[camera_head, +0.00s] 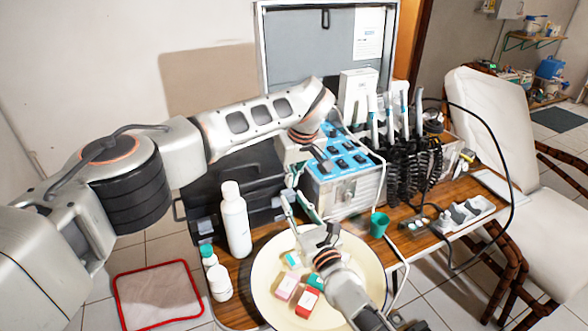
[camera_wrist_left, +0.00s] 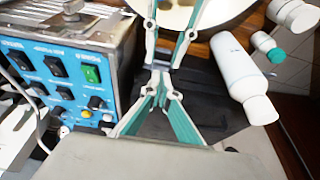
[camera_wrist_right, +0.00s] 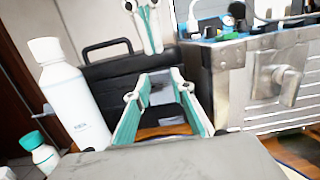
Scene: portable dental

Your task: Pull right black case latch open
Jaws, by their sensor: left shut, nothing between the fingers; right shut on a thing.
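The black case (camera_head: 232,172) stands behind the white bottle, its handle and a dark side showing in the right wrist view (camera_wrist_right: 108,72). Its left grey latch (camera_head: 206,227) shows on the front. My right gripper (camera_head: 304,203) reaches up from the bottom to the case's front right. Its fingers (camera_wrist_right: 159,80) are shut on the right latch, a small grey piece (camera_wrist_right: 161,94) mostly hidden between them. My left gripper (camera_head: 288,198) points down from above, beside the right fingertips. It is shut and empty, its fingertips (camera_wrist_left: 161,86) close together; whether the two grippers touch, I cannot tell.
A blue-fronted control box (camera_head: 342,160) stands close on the right. A white bottle (camera_head: 235,222) and small bottles (camera_head: 219,282) stand on the left. A round cream tray (camera_head: 265,270) with small boxes lies below my right gripper. A green cup (camera_head: 379,225) stands right.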

